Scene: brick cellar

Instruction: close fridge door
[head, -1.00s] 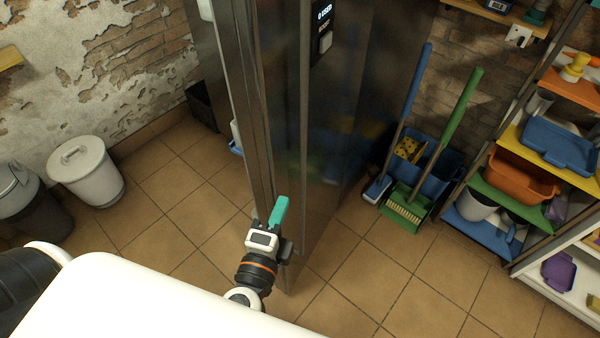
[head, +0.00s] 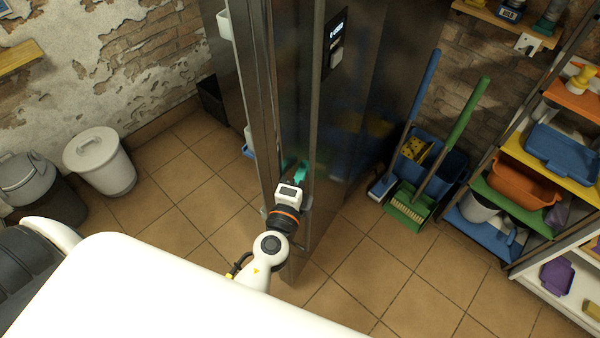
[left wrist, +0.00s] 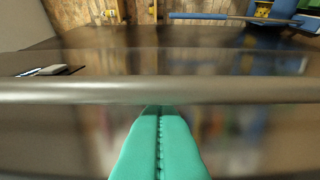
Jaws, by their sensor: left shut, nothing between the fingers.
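The fridge door (head: 352,110) is tall, dark and shiny, with a small display panel (head: 335,42) near its top. It stands ajar; its narrow edge (head: 262,95) and white inner parts (head: 226,24) show on the left side. A long upright metal bar (head: 312,110) runs down the door; in the left wrist view a metal bar (left wrist: 70,92) crosses the picture. My left gripper (head: 301,170) has teal fingers and is shut and empty. In the left wrist view its fingertips (left wrist: 160,112) meet the bar's lower edge; whether they touch it I cannot tell. My right gripper is not in view.
A blue mop and a green broom (head: 408,208) stand right of the door by a blue bucket (head: 452,170). A loaded shelf rack (head: 500,225) stands far right. White and grey bins (head: 100,165) stand left. Tiled floor is clear between them.

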